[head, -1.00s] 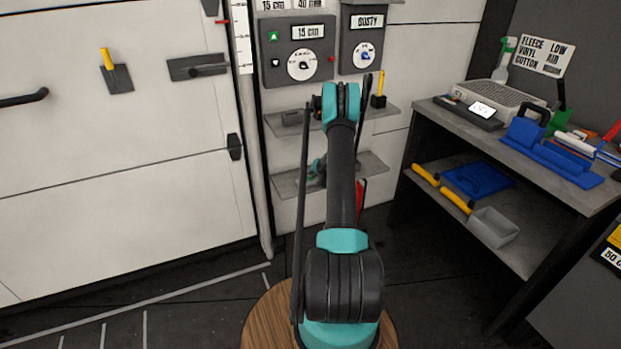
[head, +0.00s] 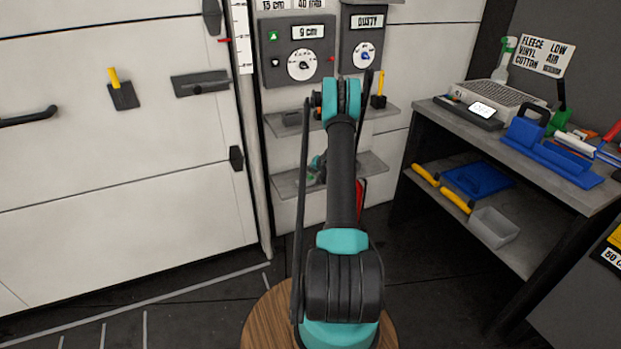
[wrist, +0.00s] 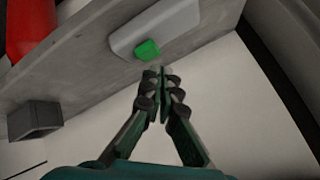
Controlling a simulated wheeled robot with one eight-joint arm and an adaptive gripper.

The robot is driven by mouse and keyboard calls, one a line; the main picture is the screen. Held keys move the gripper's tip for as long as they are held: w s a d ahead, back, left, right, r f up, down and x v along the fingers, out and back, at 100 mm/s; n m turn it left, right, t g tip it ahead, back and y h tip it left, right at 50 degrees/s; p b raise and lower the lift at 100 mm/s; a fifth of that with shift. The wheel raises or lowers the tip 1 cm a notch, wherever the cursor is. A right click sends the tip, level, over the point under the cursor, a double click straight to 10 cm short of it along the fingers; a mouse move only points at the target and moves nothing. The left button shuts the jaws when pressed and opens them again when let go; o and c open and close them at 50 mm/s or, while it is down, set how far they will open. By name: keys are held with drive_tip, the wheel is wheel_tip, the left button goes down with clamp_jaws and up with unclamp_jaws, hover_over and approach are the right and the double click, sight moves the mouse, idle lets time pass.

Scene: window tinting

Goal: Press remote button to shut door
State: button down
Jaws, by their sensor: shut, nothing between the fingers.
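The pale grey remote (wrist: 155,25) with its green button (wrist: 148,50) is on the grey shelf surface in the wrist view. My gripper (wrist: 160,76) is shut and empty, its fingertips right beside the green button. I cannot tell if they touch it. The big white panelled door (head: 110,185) fills the left of the head view. The wall panel's display (head: 308,31) reads 9 cm.
The upper wall shelf (head: 385,117) and lower wall shelf (head: 375,166) flank my arm. A red object (wrist: 30,28) and a dark grey block (wrist: 35,120) are near the remote in the wrist view. A workbench (head: 450,118) with tools stands at right.

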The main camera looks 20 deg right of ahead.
sight(311, 177)
drive_tip(key=shift+r, duration=2.55)
drive_tip(key=s+a+r+n+g, duration=0.3)
drive_tip(key=s+a+r+n, duration=0.1)
drive_tip(key=s+a+r, duration=1.6)
drive_tip(key=s+a+f+n+g, duration=0.1)
drive_tip(key=s+a, duration=0.1)
drive_tip(key=s, duration=1.3)
drive_tip(key=s+a+f+n+g+h, duration=0.1)
drive_tip(key=s+a+n, duration=0.1)
drive_tip(key=s, duration=1.4)
drive_tip(key=shift+a+f, duration=0.15)
drive_tip(key=shift+a, duration=0.35)
drive_tip(key=shift+w+a, duration=0.1)
